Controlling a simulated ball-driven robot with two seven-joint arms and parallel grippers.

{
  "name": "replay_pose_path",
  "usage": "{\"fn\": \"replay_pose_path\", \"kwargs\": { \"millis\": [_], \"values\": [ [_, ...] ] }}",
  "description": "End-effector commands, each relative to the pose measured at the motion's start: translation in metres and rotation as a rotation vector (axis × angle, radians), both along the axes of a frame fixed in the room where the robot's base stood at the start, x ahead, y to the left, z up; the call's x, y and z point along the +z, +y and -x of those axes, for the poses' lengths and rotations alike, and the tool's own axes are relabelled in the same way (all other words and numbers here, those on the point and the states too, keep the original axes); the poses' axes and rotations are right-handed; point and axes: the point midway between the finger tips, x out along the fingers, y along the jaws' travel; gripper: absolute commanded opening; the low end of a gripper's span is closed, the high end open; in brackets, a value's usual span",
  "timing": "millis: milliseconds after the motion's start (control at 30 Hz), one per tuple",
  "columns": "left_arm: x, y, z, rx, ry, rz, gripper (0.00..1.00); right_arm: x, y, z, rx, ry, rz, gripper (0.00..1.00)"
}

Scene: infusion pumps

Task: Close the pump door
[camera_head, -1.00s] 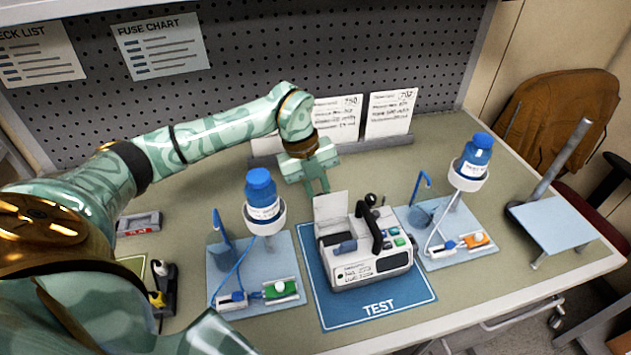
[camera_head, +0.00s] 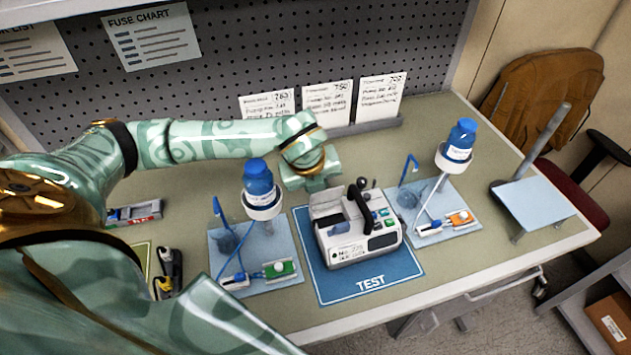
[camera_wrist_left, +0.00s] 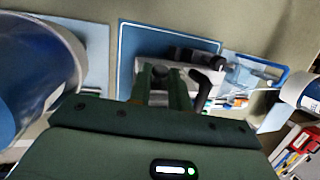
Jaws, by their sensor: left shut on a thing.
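The white infusion pump (camera_head: 362,243) stands on the blue TEST mat (camera_head: 372,287) and has a black handle. Its pale door (camera_head: 326,202) is raised at the pump's back left. My left gripper (camera_head: 322,188) is at that raised door, coming from behind, and the door hides its fingertips in the head view. In the left wrist view its two fingers (camera_wrist_left: 160,85) reach over the pump (camera_wrist_left: 215,75) and are shut on the door, though the grip itself is dark and hard to see. My right gripper is not in view.
A second blue bottle (camera_head: 459,145) stands on the right. Cards (camera_head: 327,105) stand behind.

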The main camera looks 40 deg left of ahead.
Motion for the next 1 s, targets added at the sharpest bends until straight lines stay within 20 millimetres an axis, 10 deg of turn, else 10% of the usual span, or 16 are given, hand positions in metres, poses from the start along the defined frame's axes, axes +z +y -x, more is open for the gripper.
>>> {"fn": "replay_pose_path", "kwargs": {
  "millis": [233,267,333,733,1000],
  "values": [
    [0.0,0.0,0.0,0.0,-0.001,0.001,0.0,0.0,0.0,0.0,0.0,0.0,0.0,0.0],
    [0.0,0.0,0.0,0.0,0.0,0.001,0.25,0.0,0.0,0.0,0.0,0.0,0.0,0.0],
    [0.0,0.0,0.0,0.0,0.0,0.001,0.41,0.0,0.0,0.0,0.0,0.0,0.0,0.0],
    [0.011,0.0,0.002,0.0,-0.001,0.0,0.41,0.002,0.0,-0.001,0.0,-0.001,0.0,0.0],
    [0.074,-0.003,0.022,-0.002,-0.006,0.0,0.41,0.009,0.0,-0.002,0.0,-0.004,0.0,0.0]
  ]
}}
